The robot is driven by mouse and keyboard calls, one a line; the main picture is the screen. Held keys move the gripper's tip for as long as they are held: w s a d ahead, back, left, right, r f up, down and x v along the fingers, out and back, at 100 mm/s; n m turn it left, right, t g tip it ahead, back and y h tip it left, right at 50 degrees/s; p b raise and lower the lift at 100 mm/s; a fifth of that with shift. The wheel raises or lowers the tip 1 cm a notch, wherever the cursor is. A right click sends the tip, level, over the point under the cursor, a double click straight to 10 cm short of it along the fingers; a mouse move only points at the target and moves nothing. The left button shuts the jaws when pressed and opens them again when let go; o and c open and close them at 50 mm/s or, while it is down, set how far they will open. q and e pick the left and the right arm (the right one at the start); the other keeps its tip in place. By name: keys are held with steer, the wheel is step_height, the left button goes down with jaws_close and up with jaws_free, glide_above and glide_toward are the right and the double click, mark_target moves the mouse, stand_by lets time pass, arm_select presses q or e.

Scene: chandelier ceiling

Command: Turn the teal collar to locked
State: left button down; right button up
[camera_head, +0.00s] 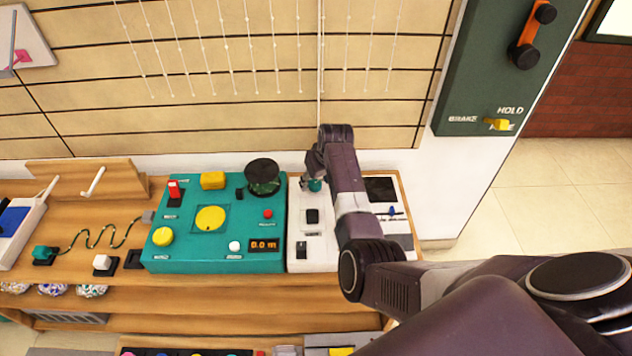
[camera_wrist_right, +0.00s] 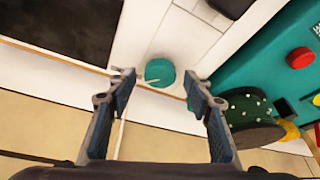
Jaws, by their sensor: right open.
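The teal collar (camera_head: 315,184) shows at the back of the white panel, partly hidden by my right gripper in the head view. In the right wrist view the collar (camera_wrist_right: 160,72) is a round teal cap with a thin pale pointer on it. My right gripper (camera_head: 312,172) is open over it. In the wrist view its two fingertips (camera_wrist_right: 158,86) stand on either side of the collar, with gaps on both sides. I cannot tell the height between fingertips and collar. The left gripper is not in view.
A dark screen (camera_head: 381,189) lies right of my forearm. A green wall panel (camera_head: 470,90) carries a yellow lever.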

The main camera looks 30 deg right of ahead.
steer(key=shift+f, duration=0.15)
steer(key=c, duration=1.2)
steer(key=shift+o, duration=0.2)
steer(key=shift+a+m+h+p, duration=0.15)
steer(key=shift+m+h+p, duration=0.15)
steer(key=shift+m+p, duration=0.6)
steer(key=shift+m+h+p, duration=0.3)
steer(key=shift+m+p, duration=0.05)
steer(key=shift+m, duration=0.45)
steer(key=shift+w+a+m+g+h, duration=0.15)
steer(key=shift+m+g+h, duration=0.25)
steer(key=shift+m, duration=0.8)
steer(key=shift+m+g+h+b, duration=0.45)
steer(key=shift+m+b, duration=0.2)
steer(key=shift+m, duration=0.95)
